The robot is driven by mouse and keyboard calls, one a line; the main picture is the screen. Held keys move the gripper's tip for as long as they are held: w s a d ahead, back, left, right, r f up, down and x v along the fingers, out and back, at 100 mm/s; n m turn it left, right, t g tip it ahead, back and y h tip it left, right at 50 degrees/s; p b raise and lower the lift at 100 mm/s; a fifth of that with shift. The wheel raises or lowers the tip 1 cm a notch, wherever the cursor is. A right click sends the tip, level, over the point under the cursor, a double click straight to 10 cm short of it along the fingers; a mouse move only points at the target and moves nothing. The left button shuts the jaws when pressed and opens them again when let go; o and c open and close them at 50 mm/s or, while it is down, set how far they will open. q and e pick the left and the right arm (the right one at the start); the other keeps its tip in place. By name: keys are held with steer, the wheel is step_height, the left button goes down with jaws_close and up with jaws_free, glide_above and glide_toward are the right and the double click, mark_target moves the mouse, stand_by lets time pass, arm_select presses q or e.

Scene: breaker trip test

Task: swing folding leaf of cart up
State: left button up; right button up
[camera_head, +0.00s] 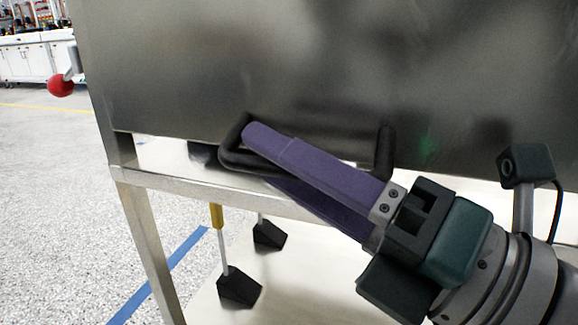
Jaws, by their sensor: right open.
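The cart's folding leaf (250,60) is a large brushed-metal panel that fills the upper part of the view and hangs down in front of the cart frame (148,235). A black bar handle (385,150) sits near the leaf's lower edge. My right gripper (262,160) comes in from the lower right with two long purple fingers. Its fingers are apart, one passing over the handle's bar and the other lower, partly hidden behind it. I cannot tell whether they touch the bar. My left gripper is not in view.
A lower shelf (300,275) carries black-footed items, one with a yellow part. Speckled floor (60,200) with blue tape (170,270) is open at left. White cabinets (35,58) stand far back.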

steer(key=shift+c, duration=0.2)
jaws_close()
stand_by(1.1)
